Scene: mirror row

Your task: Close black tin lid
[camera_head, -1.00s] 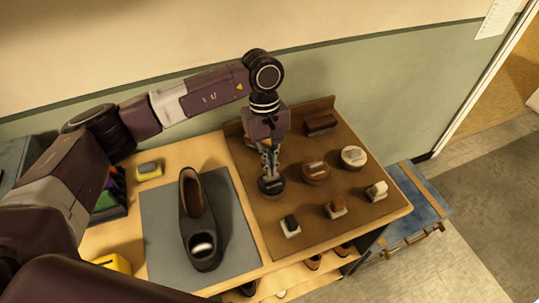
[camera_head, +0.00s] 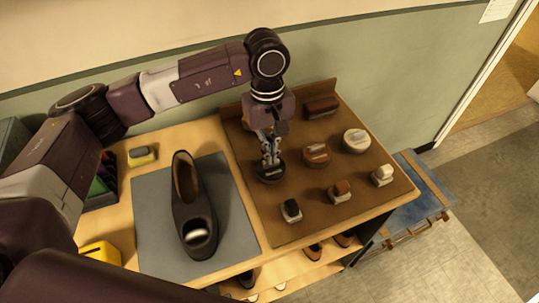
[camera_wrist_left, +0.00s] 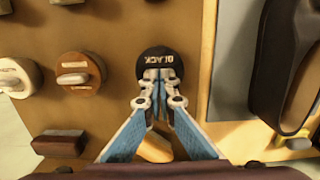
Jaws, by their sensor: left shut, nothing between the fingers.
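The black tin (camera_head: 270,174) sits on the brown board, left of the brown and white tins. In the left wrist view its dark round top (camera_wrist_left: 158,61) shows the word BLACK, upside down. My left gripper (camera_head: 270,162) points down at the tin from above. In the left wrist view the gripper (camera_wrist_left: 155,77) is shut with nothing between its fingers, its tips over the tin's near edge. The fingers hide part of the tin, and I cannot tell whether they touch it or whether its lid is fully seated. My right gripper is not in view.
A brown tin (camera_head: 317,154) and a white tin (camera_head: 356,140) stand right of the gripper. Several small daubers, one dark-topped (camera_head: 291,209), line the front of the brown board (camera_head: 325,220). A dark shoe (camera_head: 192,210) lies on the grey mat (camera_head: 150,230) to the left.

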